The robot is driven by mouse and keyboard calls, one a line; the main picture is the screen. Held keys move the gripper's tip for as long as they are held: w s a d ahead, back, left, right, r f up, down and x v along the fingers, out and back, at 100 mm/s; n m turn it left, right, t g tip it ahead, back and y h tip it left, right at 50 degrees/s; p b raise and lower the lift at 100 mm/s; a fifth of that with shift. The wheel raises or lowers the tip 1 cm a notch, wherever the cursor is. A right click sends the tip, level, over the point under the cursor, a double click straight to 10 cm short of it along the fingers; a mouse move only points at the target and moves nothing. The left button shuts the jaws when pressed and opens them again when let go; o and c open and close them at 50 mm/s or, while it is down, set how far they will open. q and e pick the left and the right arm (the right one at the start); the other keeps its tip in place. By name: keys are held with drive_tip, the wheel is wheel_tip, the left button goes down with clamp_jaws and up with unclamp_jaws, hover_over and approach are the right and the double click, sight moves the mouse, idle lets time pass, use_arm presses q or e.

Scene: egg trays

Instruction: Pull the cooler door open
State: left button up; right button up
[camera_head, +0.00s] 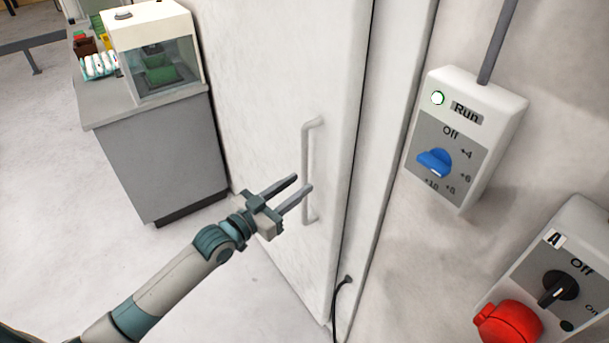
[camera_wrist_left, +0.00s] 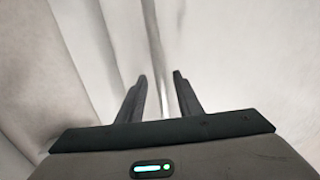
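The cooler door (camera_head: 275,85) is a tall white panel and looks shut against its frame, with a thin dark seam along its right edge. Its handle (camera_head: 306,150) is a pale vertical bar near that edge. My left gripper (camera_head: 303,183) is open at the lower half of the handle, and one finger overlaps the bar in the head view. In the left wrist view, a pale vertical bar that looks like the handle (camera_wrist_left: 153,35) runs up from between the two dark fingertips (camera_wrist_left: 160,77). I cannot tell whether the fingers touch it. My right gripper is out of view.
A grey counter (camera_head: 160,155) with a glass-fronted box (camera_head: 165,70) stands left of the door. A black cable (camera_head: 337,300) hangs beside the door. Floor at left is clear.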

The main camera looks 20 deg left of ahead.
use_arm(q)
drive_tip(key=shift+p+x, duration=0.35)
drive_tip(key=shift+x, duration=1.4)
clamp_jaws()
